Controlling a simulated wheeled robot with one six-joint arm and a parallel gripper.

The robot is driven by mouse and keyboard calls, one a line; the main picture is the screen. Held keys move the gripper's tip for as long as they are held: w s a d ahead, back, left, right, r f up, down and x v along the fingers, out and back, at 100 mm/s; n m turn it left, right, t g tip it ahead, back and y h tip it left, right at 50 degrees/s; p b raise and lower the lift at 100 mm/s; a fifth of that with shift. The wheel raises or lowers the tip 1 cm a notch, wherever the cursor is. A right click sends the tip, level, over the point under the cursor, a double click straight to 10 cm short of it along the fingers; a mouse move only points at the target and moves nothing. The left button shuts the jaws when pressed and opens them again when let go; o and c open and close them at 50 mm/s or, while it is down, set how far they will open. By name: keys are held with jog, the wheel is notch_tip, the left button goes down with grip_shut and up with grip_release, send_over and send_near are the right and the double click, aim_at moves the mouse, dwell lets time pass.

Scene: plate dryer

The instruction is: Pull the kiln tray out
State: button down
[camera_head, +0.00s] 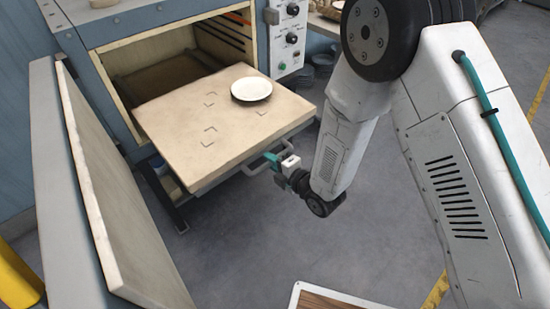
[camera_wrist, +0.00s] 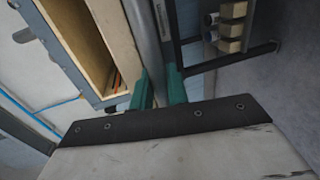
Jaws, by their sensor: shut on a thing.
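The kiln tray (camera_head: 172,135) is a flat beige slab that sticks well out of the open kiln (camera_head: 150,65). A white plate (camera_head: 251,89) lies on it, and corner marks show on its bare surface. A metal handle (camera_head: 228,171) runs along the tray's front edge. My gripper (camera_head: 275,160) is at the right part of this handle and is shut on it. In the wrist view the two green fingers of my gripper (camera_wrist: 158,90) stand on either side of the grey handle bar (camera_wrist: 147,40). The tray's back end is inside the kiln or hidden.
The kiln door (camera_head: 110,190) stands open on the left. A control box (camera_head: 287,35) with knobs is at the kiln's right. A wooden-topped surface (camera_head: 335,299) shows at the bottom edge. The grey floor (camera_head: 250,240) in front of the tray is clear.

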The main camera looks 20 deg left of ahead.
jog(key=shift+s, duration=0.1)
jog(key=c, duration=1.4)
grip_release()
jog(key=shift+c, duration=0.2)
jog(key=v, duration=0.7)
jog(key=shift+s+d, duration=0.2)
jog(key=shift+d, duration=0.15)
